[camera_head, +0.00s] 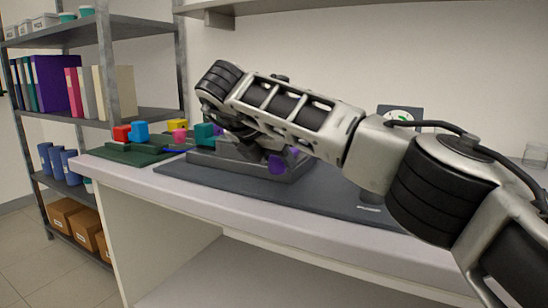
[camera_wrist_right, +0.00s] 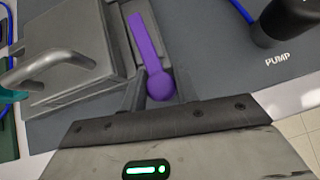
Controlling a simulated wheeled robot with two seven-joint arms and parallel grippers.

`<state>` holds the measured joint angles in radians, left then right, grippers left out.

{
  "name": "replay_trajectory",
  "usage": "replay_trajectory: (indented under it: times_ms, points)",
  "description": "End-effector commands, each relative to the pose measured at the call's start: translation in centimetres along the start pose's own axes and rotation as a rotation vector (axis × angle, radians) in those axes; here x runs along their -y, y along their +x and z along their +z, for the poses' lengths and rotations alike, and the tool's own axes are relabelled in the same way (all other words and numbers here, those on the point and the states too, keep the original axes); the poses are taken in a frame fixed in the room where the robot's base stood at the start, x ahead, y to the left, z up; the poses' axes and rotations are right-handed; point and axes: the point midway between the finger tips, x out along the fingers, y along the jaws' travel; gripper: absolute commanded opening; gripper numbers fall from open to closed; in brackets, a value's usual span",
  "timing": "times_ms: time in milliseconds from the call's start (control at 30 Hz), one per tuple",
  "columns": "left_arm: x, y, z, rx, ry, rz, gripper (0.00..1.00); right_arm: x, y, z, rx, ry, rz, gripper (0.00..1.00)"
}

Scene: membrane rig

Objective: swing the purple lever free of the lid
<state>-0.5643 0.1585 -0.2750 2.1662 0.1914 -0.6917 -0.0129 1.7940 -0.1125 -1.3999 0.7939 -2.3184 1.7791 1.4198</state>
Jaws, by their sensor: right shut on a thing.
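The purple lever (camera_wrist_right: 147,42) runs up from its round knob in the right wrist view, along the right side of the grey lid (camera_wrist_right: 75,85), which has a bent metal handle (camera_wrist_right: 65,62). I cannot tell whether the lever still overlaps the lid's edge. My right gripper (camera_wrist_right: 158,92) is shut on the lever at its knob, with a dark finger on each side. In the head view the knob (camera_head: 291,157) shows in front of the grey rig (camera_head: 255,170), below my right wrist, which hides most of the lever and lid. My left gripper is in neither view.
A dark mat (camera_head: 345,203) lies under the rig on the white bench. A green tray (camera_head: 125,152) with coloured pieces sits at the left. A black cylinder (camera_wrist_right: 287,20) stands by the word PUMP. A shelf rack (camera_head: 105,60) stands left of the bench.

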Motion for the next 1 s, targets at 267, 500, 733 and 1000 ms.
replay_trajectory:
  times_ms: [267, 500, 733, 1000]
  points:
    - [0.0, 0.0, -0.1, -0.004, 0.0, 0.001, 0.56, 0.4, 0.3, 0.3, 0.001, 0.01, -0.018, 0.52]
    - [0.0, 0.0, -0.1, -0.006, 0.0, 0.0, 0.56, 0.0, 0.1, 0.0, 0.0, 0.001, -0.008, 0.52]
    - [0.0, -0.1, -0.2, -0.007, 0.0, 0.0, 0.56, 0.0, -0.6, 0.0, -0.001, -0.001, -0.004, 0.52]
    - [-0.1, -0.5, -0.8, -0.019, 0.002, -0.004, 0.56, 0.1, -5.8, 0.2, 0.003, 0.002, -0.006, 0.52]
